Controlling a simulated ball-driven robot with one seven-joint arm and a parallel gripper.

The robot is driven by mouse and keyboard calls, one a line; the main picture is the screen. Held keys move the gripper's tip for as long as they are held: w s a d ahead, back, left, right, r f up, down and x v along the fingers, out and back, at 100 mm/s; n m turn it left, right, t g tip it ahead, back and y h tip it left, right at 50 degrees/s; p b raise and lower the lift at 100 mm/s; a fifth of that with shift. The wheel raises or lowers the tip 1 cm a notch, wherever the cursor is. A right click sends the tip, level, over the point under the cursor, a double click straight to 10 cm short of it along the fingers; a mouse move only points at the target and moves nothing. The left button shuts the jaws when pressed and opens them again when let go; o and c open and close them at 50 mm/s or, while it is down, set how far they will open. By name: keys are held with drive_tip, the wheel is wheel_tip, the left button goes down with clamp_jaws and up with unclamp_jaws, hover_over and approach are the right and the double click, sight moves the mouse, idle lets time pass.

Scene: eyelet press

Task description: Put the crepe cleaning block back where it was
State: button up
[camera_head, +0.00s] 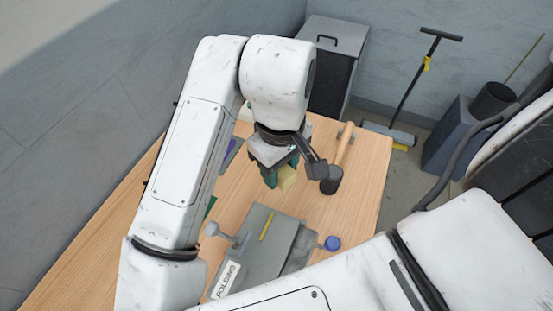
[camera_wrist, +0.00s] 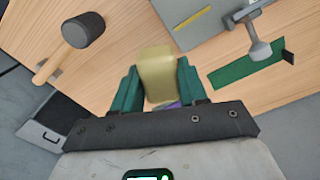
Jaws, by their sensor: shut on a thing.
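The crepe cleaning block is a pale yellow block (camera_head: 287,177), seen at my gripper's tips in the head view. It also shows large in the wrist view (camera_wrist: 157,72), between two green fingers. My gripper (camera_head: 277,176) is shut on the block and holds it over the wooden table, between the mallet and the grey press. I cannot tell the exact gap between block and table. In the wrist view my gripper (camera_wrist: 158,85) has one finger on each side of the block. A little purple shows just behind the block; what it belongs to is mostly hidden.
A black-headed mallet (camera_head: 332,180) lies right of my gripper. A grey press (camera_head: 262,245) with a yellow strip and a blue knob (camera_head: 332,243) stands nearer. A green mat (camera_wrist: 245,72) lies beside the press. Bare wood (camera_head: 355,200) shows at the table's right. My arm hides the left part.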

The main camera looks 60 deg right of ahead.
drive_tip(key=shift+s+d+f, duration=0.1)
drive_tip(key=shift+s, duration=0.05)
drive_tip(key=w+d+f+p, duration=0.2)
drive_tip(key=w+d+f, duration=0.6)
drive_tip(key=d, duration=0.1)
drive_tip(key=shift+w+f, duration=0.3)
drive_tip(key=shift+w, duration=0.05)
drive_tip(key=shift+w+d+f, duration=0.25)
drive_tip(key=shift+w+f, duration=0.05)
drive_tip(key=shift+f, duration=0.15)
drive_tip(key=shift+d+f+p, duration=0.1)
drive_tip(key=shift+f+p, duration=0.5)
drive_tip(key=shift+f, duration=1.05)
drive_tip(key=shift+f, duration=0.15)
drive_tip(key=o, duration=0.9)
drive_tip(key=shift+o, duration=0.2)
